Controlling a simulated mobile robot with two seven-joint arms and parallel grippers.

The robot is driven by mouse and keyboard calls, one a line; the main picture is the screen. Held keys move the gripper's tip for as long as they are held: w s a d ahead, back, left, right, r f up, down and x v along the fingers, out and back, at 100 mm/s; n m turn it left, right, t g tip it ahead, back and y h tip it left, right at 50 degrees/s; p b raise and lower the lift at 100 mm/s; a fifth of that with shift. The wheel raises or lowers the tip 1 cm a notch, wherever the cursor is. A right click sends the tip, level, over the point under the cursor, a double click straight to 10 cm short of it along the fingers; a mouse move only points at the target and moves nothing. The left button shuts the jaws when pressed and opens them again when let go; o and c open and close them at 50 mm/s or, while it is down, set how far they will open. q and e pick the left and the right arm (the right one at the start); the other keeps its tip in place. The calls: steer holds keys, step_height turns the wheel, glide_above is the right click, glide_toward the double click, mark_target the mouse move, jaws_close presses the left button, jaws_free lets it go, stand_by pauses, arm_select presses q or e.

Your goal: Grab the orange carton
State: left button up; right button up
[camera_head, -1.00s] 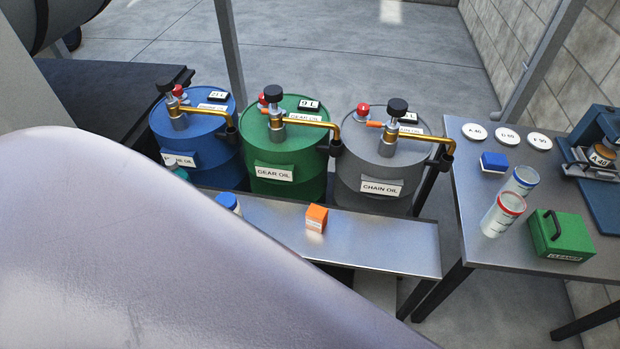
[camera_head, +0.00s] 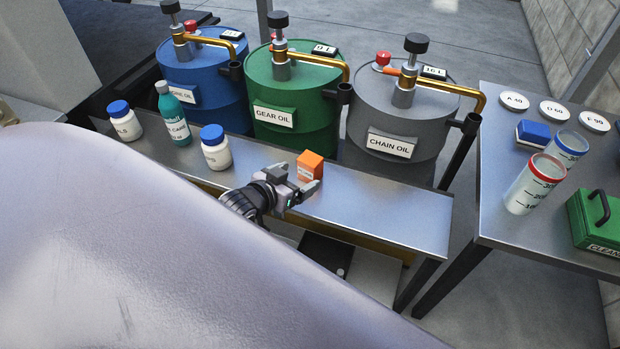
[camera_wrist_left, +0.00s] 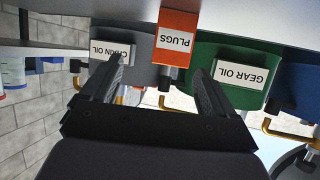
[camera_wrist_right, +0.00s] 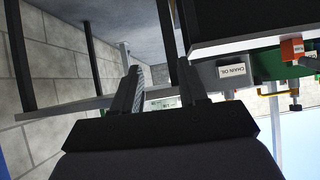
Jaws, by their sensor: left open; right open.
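The orange carton (camera_head: 310,166) stands on the metal shelf in front of the drums. In the left wrist view the carton (camera_wrist_left: 176,38), labelled PLUGS, lies ahead between the lines of the two fingers. My left gripper (camera_head: 306,190) is open and empty, just in front of the carton on its near side; whether a finger touches it I cannot tell. In the right wrist view my right gripper (camera_wrist_right: 163,80) is open and empty, and the carton (camera_wrist_right: 292,48) shows far off at the right edge. The right gripper is not seen in the head view.
The shelf (camera_head: 390,215) also holds white jars with blue lids (camera_head: 215,147) and a teal bottle (camera_head: 174,113) to the left. Blue, green and grey drums (camera_head: 385,115) with brass spouts stand behind. A table (camera_head: 500,225) with beakers stands at right. The shelf's right end is clear.

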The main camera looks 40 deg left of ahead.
mark_target(305, 167)
arm_select(q)
steer(key=shift+w+a+f+b, duration=0.35)
steer(key=shift+w+a+b, duration=0.1)
steer(key=shift+w+a, duration=0.4)
steer(key=shift+w, duration=0.35)
steer(key=shift+b+x, duration=0.5)
steer(key=shift+x, duration=0.5)
steer(key=b+x, duration=0.1)
steer(key=x, duration=0.2)
steer(key=shift+f+b, duration=0.1)
steer(key=shift+b, duration=0.2)
steer(key=shift+w+f, duration=0.15)
steer(key=shift+w, duration=0.55)
steer(key=c, duration=1.2)
arm_select(e)
steer(key=shift+w+a+f+n+t+y, duration=0.1)
steer(key=shift+w+a+n+t+y, duration=0.1)
steer(key=shift+w+a, duration=0.3)
steer(key=shift+w+a+f+n+t+y, duration=0.1)
steer(key=shift+w+a+t+y, duration=0.15)
steer(key=shift+a, duration=0.45)
